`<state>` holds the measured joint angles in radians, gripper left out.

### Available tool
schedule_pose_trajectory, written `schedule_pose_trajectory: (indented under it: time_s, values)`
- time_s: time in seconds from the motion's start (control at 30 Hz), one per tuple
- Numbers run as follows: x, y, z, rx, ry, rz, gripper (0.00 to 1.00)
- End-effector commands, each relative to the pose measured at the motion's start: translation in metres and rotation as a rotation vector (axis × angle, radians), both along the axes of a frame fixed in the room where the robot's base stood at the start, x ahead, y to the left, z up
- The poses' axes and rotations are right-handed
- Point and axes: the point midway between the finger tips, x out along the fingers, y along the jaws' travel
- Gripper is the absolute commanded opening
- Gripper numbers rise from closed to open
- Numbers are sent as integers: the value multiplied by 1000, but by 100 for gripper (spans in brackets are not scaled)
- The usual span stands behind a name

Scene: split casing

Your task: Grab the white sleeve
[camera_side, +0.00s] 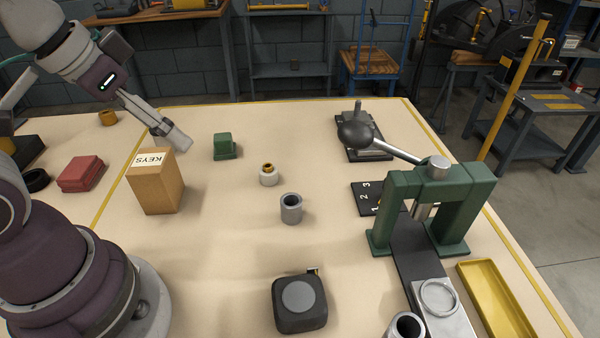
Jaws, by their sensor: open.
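A small white sleeve (268,180) stands upright near the middle of the table, with a brass-coloured ring (267,168) at its top. I cannot tell whether the ring sits inside it or on it. My gripper (180,142) is up to the left of the sleeve, near the top of the cardboard KEYS box, apart from the sleeve. It is open and nothing shows in it; the gap between the fingers is hard to see from this side.
A grey hollow cylinder (291,209) stands just in front of the sleeve. A green block (224,146) is behind left, the KEYS box (157,188) left, a tape measure (299,303) in front. A green lever press (430,205) and yellow tray (495,300) are right.

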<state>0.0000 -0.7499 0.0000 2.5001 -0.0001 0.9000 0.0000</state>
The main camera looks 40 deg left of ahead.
Motion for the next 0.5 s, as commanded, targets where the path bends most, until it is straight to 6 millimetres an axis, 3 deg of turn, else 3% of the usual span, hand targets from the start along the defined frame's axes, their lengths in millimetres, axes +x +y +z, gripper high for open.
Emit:
schedule_pose_trajectory:
  time_s: [0.3, 0.37, 0.5]
  values:
    - [5, 0, 2, 8, 10, -21, 71]
    - [15, 0, 4, 25, 33, -68, 71]
    - [62, 6, 5, 72, 106, -288, 71]
